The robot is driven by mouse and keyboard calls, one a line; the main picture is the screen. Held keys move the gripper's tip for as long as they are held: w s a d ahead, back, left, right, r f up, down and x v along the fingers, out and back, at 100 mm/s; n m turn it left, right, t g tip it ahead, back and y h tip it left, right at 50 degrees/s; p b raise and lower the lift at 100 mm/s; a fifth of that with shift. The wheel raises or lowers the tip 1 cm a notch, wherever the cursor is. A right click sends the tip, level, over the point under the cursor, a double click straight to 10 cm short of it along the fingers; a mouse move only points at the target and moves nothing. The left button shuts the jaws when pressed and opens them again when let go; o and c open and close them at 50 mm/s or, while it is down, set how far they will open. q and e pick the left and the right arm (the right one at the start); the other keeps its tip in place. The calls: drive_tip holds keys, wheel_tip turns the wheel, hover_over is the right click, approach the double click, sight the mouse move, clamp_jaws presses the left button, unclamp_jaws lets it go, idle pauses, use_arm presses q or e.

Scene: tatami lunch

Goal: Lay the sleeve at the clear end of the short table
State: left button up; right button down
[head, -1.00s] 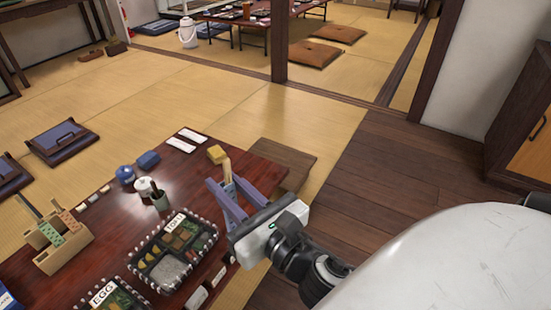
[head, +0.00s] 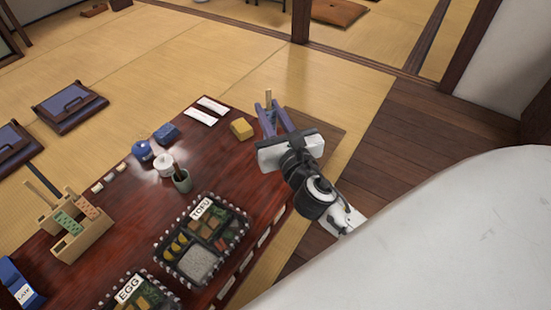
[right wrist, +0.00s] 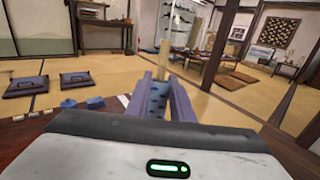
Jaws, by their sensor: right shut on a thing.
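My right gripper (head: 267,108) is shut on a sleeve, held above the far right corner of the low dark red table (head: 222,150). The sleeve (right wrist: 157,99) is dark blue with a darker pattern, and a pale wooden stick end stands out of its top. It is upright between the two purple-grey fingers in the right wrist view. In the head view the fingers hide most of it. I cannot tell its exact height above the table. My left gripper is not in view.
Two white packets (head: 209,110), a yellow block (head: 241,128), blue pieces (head: 166,133), a white pot (head: 164,161) and a green cup (head: 182,181) stand on the table. Bento boxes (head: 203,240) and a wooden sleeve stand (head: 72,240) are nearer. Floor cushions (head: 70,107) lie beyond.

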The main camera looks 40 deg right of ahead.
drive_tip(key=w+d+f+b, duration=0.1)
drive_tip(key=d+f+b, duration=0.1)
drive_tip(key=f, duration=0.4)
drive_tip(key=w+d+f+m+h+b, duration=0.1)
drive_tip(key=w+f+b, duration=0.1)
drive_tip(key=f, duration=0.4)
drive_tip(key=w+d+f+h+b, duration=0.1)
drive_tip(key=w+d+f+b, duration=0.1)
drive_tip(key=f+b, duration=0.2)
wheel_tip(320, 180, down, 3)
drive_tip(key=shift+w+d+g, duration=0.25)
drive_tip(key=shift+d+g, duration=0.05)
drive_tip(key=shift+g, duration=0.1)
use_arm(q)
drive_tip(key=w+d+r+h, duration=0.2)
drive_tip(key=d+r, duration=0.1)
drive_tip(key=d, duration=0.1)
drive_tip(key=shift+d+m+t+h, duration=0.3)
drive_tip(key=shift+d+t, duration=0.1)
use_arm(e)
drive_tip(key=c, duration=1.5)
unclamp_jaws()
drive_tip(key=shift+c, duration=0.2)
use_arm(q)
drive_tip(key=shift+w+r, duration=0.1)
